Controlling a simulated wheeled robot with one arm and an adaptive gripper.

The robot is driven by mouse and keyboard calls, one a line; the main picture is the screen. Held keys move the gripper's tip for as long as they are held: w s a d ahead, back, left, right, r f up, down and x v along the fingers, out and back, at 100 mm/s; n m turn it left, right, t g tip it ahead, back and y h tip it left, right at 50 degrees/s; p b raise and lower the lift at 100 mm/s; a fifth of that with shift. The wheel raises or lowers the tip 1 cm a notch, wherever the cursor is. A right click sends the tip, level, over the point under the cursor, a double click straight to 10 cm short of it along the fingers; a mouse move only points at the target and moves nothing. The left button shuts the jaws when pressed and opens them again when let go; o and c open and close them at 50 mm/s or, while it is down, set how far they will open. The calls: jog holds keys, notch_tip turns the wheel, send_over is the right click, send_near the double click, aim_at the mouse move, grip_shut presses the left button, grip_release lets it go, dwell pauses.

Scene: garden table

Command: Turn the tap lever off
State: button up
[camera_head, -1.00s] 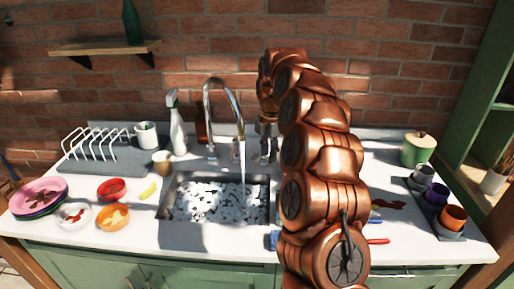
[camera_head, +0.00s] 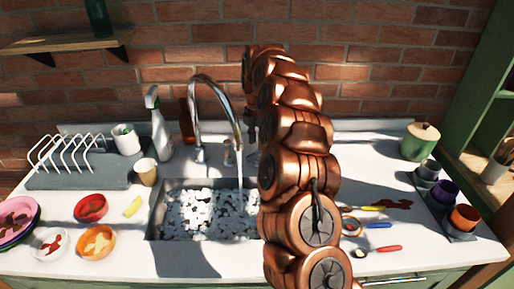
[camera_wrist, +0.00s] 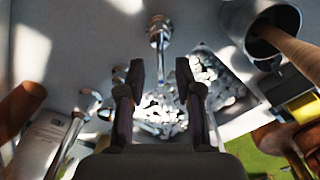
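The chrome tap (camera_head: 225,108) arches over the sink (camera_head: 153,226), and a stream of water (camera_head: 239,168) falls from its spout. Its lever cannot be made out in the head view. In the wrist view, a chrome fitting with a round head and thin stem (camera_wrist: 160,32) shows beyond the fingertips; I cannot tell whether it is the lever. My gripper (camera_wrist: 160,75) has its two dark fingers apart, with no object clearly held between them. In the head view my gripper is mostly hidden behind my copper arm, right of the tap's base.
A spray bottle (camera_head: 158,125), brown bottle (camera_head: 187,120) and beige cup (camera_head: 146,172) stand left of the tap. Bowls, including a red one (camera_head: 91,207), sit at the left. Utensils, including a blue-handled one (camera_head: 378,225), lie right of my arm. The brick wall is close behind.

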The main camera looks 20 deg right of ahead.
aim_at(257, 151)
jog(key=shift+f+p, duration=0.6)
jog(key=shift+f, duration=1.65)
jog(key=shift+c, duration=0.3)
grip_shut()
